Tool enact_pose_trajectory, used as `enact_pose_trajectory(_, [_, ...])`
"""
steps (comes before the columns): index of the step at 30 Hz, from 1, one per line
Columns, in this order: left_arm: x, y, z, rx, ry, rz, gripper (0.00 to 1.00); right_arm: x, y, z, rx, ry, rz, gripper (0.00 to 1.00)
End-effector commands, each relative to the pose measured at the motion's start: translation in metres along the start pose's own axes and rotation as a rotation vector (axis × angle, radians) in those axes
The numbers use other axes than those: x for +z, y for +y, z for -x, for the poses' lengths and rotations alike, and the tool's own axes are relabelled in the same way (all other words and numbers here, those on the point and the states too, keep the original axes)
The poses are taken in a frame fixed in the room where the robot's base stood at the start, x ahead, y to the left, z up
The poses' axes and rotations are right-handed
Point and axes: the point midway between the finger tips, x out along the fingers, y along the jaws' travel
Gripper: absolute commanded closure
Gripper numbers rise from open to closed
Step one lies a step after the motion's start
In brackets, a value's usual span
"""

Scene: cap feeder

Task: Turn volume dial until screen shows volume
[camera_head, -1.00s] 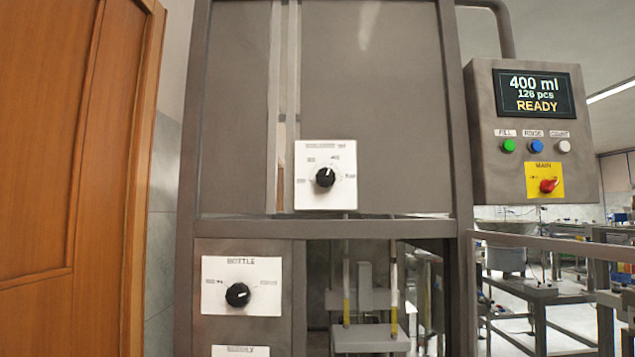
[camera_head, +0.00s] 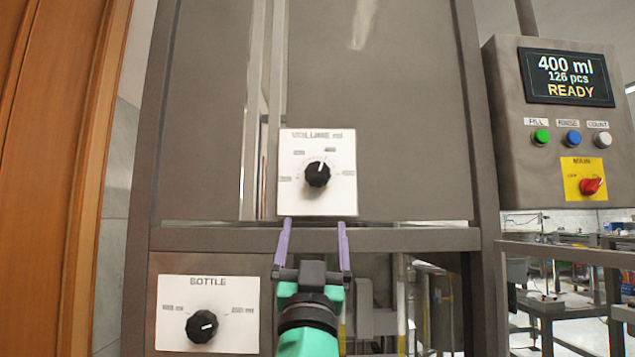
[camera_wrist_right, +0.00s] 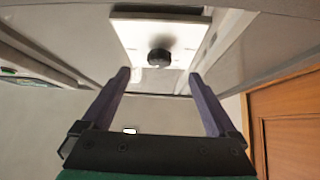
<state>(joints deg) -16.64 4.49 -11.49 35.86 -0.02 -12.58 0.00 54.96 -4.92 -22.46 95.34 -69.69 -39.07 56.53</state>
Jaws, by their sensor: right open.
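The black volume dial (camera_head: 317,174) sits on a white plate (camera_head: 300,203) marked VOLUME ml, on the grey machine front. Its white pointer mark points up, slightly right. The screen (camera_head: 566,76) at the upper right reads 400 ml, 126 pcs, READY. My right gripper (camera_head: 315,222) is open and empty, its purple fingers pointing up just below the plate and apart from the dial. In the right wrist view the dial (camera_wrist_right: 159,57) shows ahead, centred between the spread fingers (camera_wrist_right: 158,75). My left gripper is not in view.
A BOTTLE dial (camera_head: 202,326) on its own white plate is at the lower left. The control box (camera_head: 510,150) has green, blue and white buttons and a red MAIN switch (camera_head: 592,186). A horizontal frame beam (camera_head: 400,239) runs below the volume plate. A wooden door (camera_head: 50,150) stands at the left.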

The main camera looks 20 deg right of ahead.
Motion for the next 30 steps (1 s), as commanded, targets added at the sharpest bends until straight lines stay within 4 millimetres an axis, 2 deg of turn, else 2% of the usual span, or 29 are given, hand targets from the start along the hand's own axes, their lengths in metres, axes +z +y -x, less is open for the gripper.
enact_pose_trajectory(1, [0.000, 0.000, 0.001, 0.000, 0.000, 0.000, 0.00, -0.010, -0.003, -0.003, -0.003, 0.023, 0.000, 0.06])
enact_pose_trajectory(5, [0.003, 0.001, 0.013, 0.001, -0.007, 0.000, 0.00, -0.014, -0.003, -0.021, -0.002, 0.026, 0.001, 0.06])
enact_pose_trajectory(11, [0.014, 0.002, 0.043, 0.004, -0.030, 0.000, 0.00, -0.018, -0.003, -0.075, -0.001, 0.023, 0.004, 0.06])
enact_pose_trajectory(15, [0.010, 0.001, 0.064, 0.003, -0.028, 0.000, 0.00, -0.018, -0.002, -0.113, -0.001, 0.023, 0.006, 0.06])
enact_pose_trajectory(18, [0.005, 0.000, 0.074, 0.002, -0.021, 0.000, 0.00, -0.017, -0.002, -0.133, 0.000, 0.021, 0.005, 0.06])
enact_pose_trajectory(23, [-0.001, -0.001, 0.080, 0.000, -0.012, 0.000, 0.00, -0.013, -0.002, -0.147, -0.001, 0.021, 0.001, 0.06])
enact_pose_trajectory(30, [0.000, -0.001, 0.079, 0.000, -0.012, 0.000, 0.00, -0.011, -0.002, -0.147, -0.001, 0.021, -0.001, 0.06])
